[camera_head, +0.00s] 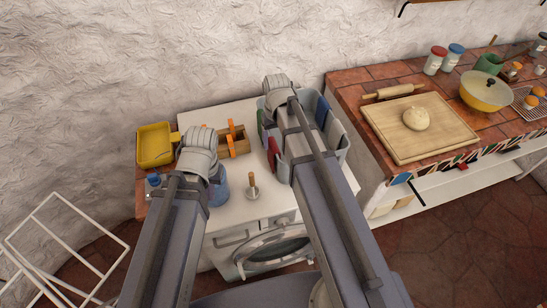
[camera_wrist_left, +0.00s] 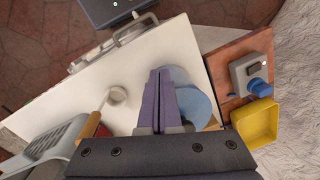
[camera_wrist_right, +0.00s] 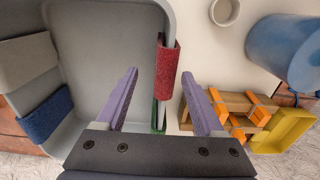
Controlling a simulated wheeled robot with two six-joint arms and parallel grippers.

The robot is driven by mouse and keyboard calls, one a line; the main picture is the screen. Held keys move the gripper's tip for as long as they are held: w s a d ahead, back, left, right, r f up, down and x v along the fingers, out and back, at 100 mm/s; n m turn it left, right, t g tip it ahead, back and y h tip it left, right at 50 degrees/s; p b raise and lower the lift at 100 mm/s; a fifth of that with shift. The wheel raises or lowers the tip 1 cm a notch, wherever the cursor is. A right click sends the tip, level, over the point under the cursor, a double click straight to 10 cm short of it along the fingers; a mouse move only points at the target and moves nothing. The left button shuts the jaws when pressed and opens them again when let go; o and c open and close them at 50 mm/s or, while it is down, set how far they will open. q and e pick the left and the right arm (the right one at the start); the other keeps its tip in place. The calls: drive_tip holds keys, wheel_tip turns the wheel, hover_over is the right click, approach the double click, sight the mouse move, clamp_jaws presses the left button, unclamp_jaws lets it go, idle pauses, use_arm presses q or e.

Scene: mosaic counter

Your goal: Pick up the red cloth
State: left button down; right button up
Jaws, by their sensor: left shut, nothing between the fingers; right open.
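The red cloth (camera_wrist_right: 168,72) hangs folded over one rim of a grey bin (camera_wrist_right: 95,22) in the right wrist view. Part of it also shows in the head view (camera_head: 273,152), left of my right arm. My right gripper (camera_wrist_right: 160,73) is open, its fingertips on either side of the cloth's line in the picture; I cannot tell how far above it they are. My left gripper (camera_wrist_left: 159,72) is shut and empty, in front of a blue container (camera_wrist_left: 190,95) in its wrist view. Both grippers' fingers are hidden by my arms in the head view.
A blue cloth (camera_wrist_right: 46,115) and a grey cloth (camera_wrist_right: 28,62) hang on the bin's opposite rim; a green cloth (camera_wrist_right: 160,115) is near the red one. A wooden crate with orange parts (camera_head: 233,140), a yellow tray (camera_head: 155,145) and a wooden-handled tool (camera_head: 253,188) stand around.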

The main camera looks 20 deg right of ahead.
drive_tip(key=shift+f, duration=0.15)
drive_tip(key=f+b, duration=0.5)
drive_tip(key=shift+s+a+f, duration=0.1)
drive_tip(key=shift+a+f, duration=0.05)
drive_tip(key=shift+a, duration=0.2)
clamp_jaws()
idle(0.4)
